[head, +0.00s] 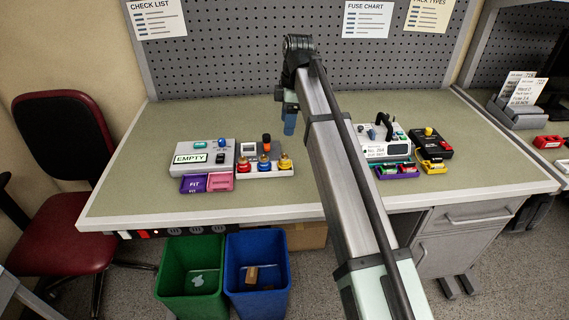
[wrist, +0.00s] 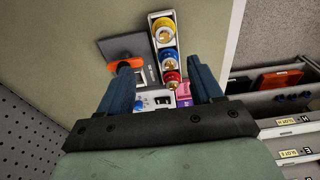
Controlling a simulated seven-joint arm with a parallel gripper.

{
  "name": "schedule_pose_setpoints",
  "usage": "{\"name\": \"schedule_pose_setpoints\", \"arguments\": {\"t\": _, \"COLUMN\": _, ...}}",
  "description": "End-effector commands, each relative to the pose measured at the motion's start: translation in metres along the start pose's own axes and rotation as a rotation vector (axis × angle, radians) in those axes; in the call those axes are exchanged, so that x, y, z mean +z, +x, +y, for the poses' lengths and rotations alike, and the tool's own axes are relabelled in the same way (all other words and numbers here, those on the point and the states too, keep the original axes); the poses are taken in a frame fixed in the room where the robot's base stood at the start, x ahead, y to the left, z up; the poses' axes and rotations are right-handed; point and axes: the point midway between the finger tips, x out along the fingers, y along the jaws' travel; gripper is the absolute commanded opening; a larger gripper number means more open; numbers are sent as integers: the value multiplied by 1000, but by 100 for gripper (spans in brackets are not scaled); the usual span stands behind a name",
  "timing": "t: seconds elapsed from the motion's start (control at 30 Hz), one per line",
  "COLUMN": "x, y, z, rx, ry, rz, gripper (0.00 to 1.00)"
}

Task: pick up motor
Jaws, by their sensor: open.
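No part is plainly labelled as the motor, so I cannot tell which one it is. My gripper (head: 289,126) hangs above the bench behind and right of this holder. Its blue fingers (wrist: 162,72) are apart and hold nothing; the round parts show between and beyond them.
A white unit labelled EMPTY (head: 204,157) stands left, with purple (head: 193,184) and pink (head: 220,181) trays in front. A pegboard (head: 290,60) closes the back. The bench's left end is clear.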

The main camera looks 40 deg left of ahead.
Motion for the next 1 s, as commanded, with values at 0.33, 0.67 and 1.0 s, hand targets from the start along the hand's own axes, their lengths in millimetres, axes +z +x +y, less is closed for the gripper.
{"name": "schedule_pose_setpoints", "arguments": {"t": 0.33, "x": 0, "y": 58, "z": -2, "rx": -2, "ry": 0, "rz": 1, "gripper": 65}}
{"name": "schedule_pose_setpoints", "arguments": {"t": 0.67, "x": 1, "y": 80, "z": -3, "rx": -1, "ry": 0, "rz": 2, "gripper": 65}}
{"name": "schedule_pose_setpoints", "arguments": {"t": 1.0, "x": 4, "y": 120, "z": -10, "rx": -2, "ry": 0, "rz": 2, "gripper": 65}}
